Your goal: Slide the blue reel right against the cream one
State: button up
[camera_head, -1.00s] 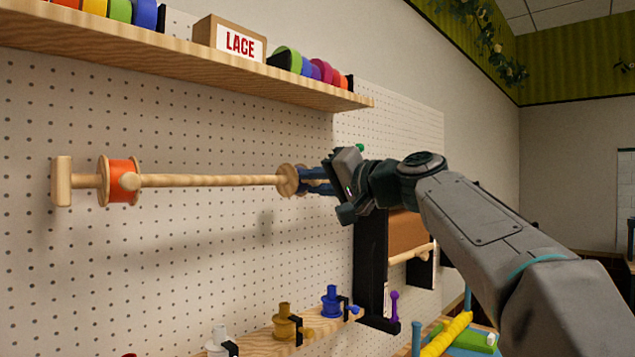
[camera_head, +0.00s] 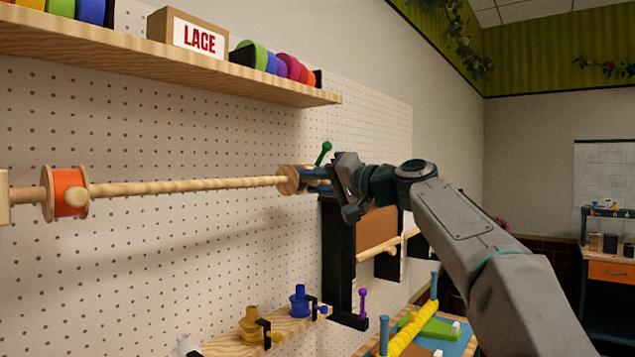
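My gripper (camera_head: 330,180) is at the right part of the wooden rod (camera_head: 185,186), with its fingers on the blue reel. The reel's round wooden left flange (camera_head: 287,180) shows just left of my fingers, with a little dark blue beside it. The fingers appear shut on the reel; the contact itself is mostly hidden. The cream reel cannot be made out; my gripper and wrist cover what lies to the right on the rod. An orange reel (camera_head: 70,193) sits at the left end of the rod, well apart from the blue one.
A shelf (camera_head: 150,70) with a LACE box (camera_head: 195,37) and several coloured rolls runs above the rod. A green-tipped lever (camera_head: 323,152) stands just behind my gripper. Below are a black-framed holder (camera_head: 338,260) and a ledge (camera_head: 225,343) with a blue peg (camera_head: 299,302).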

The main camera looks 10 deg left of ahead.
jog(key=shift+o, duration=1.2)
jog(key=shift+w, duration=0.1)
jog(key=shift+d, duration=0.1)
jog(key=shift+d, duration=0.15)
jog(key=b+v, duration=0.5)
jog(key=v, duration=0.8)
jog(key=shift+d, duration=0.2)
